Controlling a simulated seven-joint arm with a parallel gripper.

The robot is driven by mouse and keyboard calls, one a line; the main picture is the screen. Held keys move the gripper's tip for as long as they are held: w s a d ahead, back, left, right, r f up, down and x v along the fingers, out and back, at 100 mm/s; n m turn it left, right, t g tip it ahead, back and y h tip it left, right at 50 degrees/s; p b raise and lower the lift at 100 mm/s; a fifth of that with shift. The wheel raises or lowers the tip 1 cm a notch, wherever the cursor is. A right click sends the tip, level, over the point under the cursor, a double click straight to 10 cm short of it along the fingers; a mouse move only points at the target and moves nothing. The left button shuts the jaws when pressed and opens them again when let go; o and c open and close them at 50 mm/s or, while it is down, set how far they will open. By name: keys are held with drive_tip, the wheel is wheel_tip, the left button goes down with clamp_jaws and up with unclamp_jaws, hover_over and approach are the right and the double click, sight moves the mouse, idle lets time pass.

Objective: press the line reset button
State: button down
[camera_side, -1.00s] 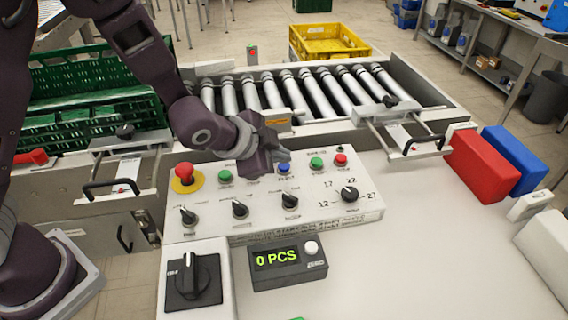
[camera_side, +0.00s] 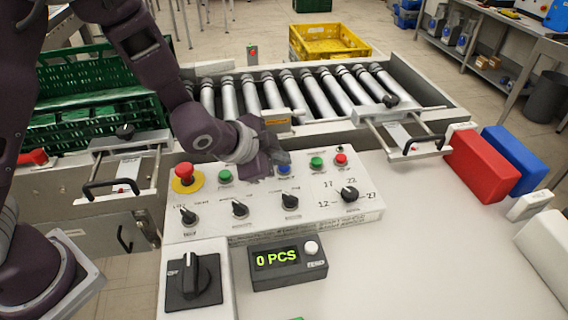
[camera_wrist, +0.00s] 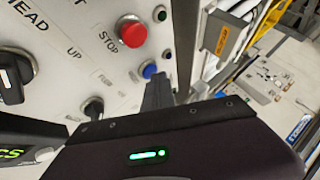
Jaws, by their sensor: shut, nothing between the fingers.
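The white control panel (camera_side: 330,208) carries several small buttons and dark knobs. A blue button (camera_side: 284,169) sits in its upper row between two green ones; its label is too small to read. The blue button also shows in the wrist view (camera_wrist: 149,70), below and right of the red button marked STOP (camera_wrist: 132,32). My gripper (camera_side: 281,158) is shut and empty, low over the panel at the blue button's back edge. In the wrist view its dark fingers (camera_wrist: 158,94) end close beside the blue button. I cannot tell whether they touch it.
A red mushroom button on a yellow base (camera_side: 185,177) stands at the panel's left. A counter (camera_side: 288,264) reading 0 PCS and a rotary switch box (camera_side: 196,282) stand in front. The roller conveyor (camera_side: 300,92) runs behind.

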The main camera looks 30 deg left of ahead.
sight(280, 168)
drive_tip(key=shift+r, duration=0.85)
drive_tip(key=shift+r, duration=2.5)
drive_tip(key=shift+a, duration=0.1)
drive_tip(key=s+a+r+n+g, duration=0.1)
drive_tip(key=s+a+r+n, duration=0.2)
drive_tip(key=s+a+r, duration=0.3)
drive_tip(key=s+a+r+n+g, duration=0.1)
drive_tip(key=s+a+r+n, duration=0.25)
drive_tip(key=s, duration=0.55)
drive_tip(key=s+a+n+g+y, duration=0.1)
drive_tip(key=s+n, duration=0.3)
drive_tip(key=s, duration=1)
drive_tip(key=shift+s+a+r, duration=0.15)
drive_tip(key=shift+a+r, duration=0.2)
drive_tip(key=shift+a, duration=0.2)
